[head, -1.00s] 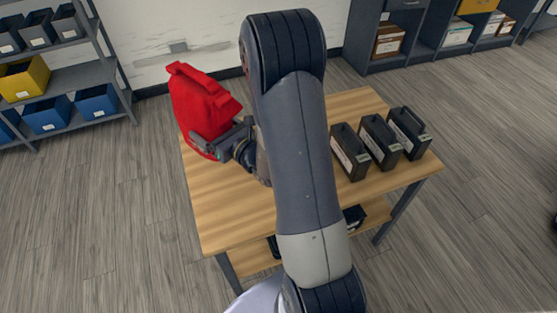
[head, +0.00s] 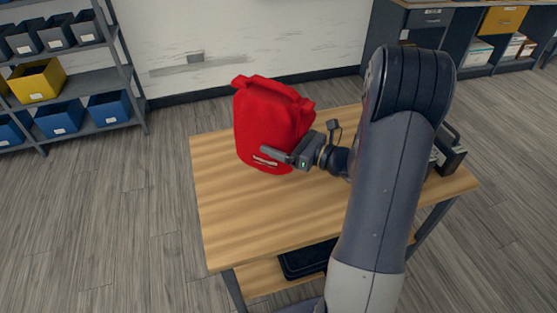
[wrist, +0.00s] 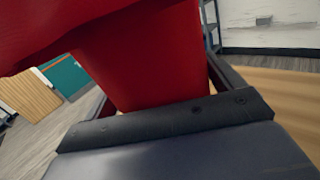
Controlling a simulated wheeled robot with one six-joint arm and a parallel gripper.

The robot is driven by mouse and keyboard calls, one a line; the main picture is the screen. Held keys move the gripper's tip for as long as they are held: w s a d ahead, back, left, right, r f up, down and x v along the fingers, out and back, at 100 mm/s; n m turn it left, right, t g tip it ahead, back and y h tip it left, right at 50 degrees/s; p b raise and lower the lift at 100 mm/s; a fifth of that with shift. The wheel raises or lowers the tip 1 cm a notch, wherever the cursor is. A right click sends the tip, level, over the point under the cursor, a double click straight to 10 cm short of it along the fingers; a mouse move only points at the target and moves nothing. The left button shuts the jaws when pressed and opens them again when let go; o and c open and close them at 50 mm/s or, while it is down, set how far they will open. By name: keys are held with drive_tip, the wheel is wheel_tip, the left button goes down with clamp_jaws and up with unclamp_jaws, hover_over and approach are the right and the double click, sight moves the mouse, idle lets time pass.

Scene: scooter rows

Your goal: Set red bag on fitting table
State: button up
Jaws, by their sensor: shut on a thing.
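The red bag (head: 268,118) is upright over the left part of the wooden fitting table (head: 240,220) in the head view. My gripper (head: 276,156) is shut on the lower part of the bag, reaching in from the right. In the wrist view the red bag (wrist: 150,60) fills the upper middle, between the two fingers. Whether the bag's underside touches the table top is hard to tell.
Black holders (head: 450,155) stand at the table's right end, partly hidden by my arm. A dark item (head: 308,258) lies on the lower shelf. Shelving with blue bins (head: 108,108) and a yellow bin (head: 36,80) stands at left. The table's front left is clear.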

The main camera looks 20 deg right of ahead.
drive_tip(key=shift+f, duration=2.55)
drive_tip(key=shift+b, duration=0.3)
drive_tip(key=shift+f, duration=0.15)
drive_tip(key=o, duration=1)
drive_tip(key=v, duration=1.2)
